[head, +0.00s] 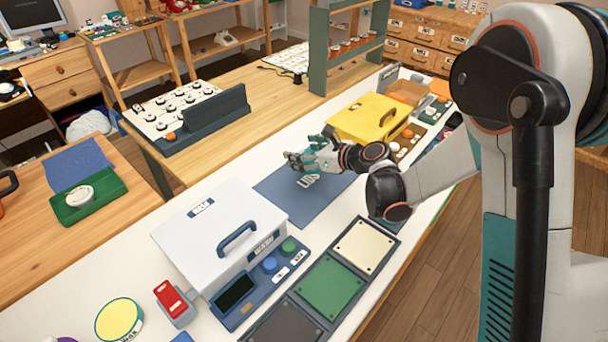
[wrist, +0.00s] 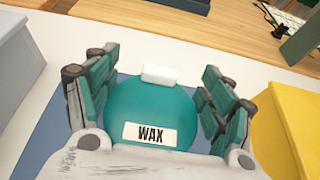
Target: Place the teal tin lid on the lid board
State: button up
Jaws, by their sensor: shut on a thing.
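The teal tin lid (wrist: 150,105) is round, with a white WAX label and a small white block at its far edge in the wrist view. My gripper (wrist: 155,88) is shut on it, with teal fingers on its left and right sides. In the head view my gripper (head: 308,160) is over the far part of a blue board (head: 275,200) marked LIDS, which I take for the lid board. The lid is hard to tell from the teal fingers there. The board also shows at the left in the wrist view (wrist: 38,140). I cannot tell whether the lid touches it.
A white box (head: 195,228) with a blue handle stands on the near side of the board, and a yellow box (head: 365,115) on the far side. Cream (head: 366,246) and green (head: 330,287) panels lie at the front edge. A yellow tin (head: 119,320) sits at lower left.

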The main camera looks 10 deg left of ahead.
aim_at(305, 177)
notch_tip(305, 177, down, 7)
jog(key=shift+r+b, duration=0.1)
jog(key=shift+b, duration=1.05)
jog(key=shift+r, duration=0.1)
jog(key=o, duration=1)
jog(key=shift+o, duration=0.2)
jog(key=shift+s+d+r, duration=0.1)
jog(key=shift+d+r, duration=0.05)
jog(key=shift+d, duration=0.1)
jog(key=p+v, duration=0.3)
jog(key=v, duration=0.8)
jog(key=shift+s+d+r, duration=0.1)
jog(key=shift+s+d, duration=0.1)
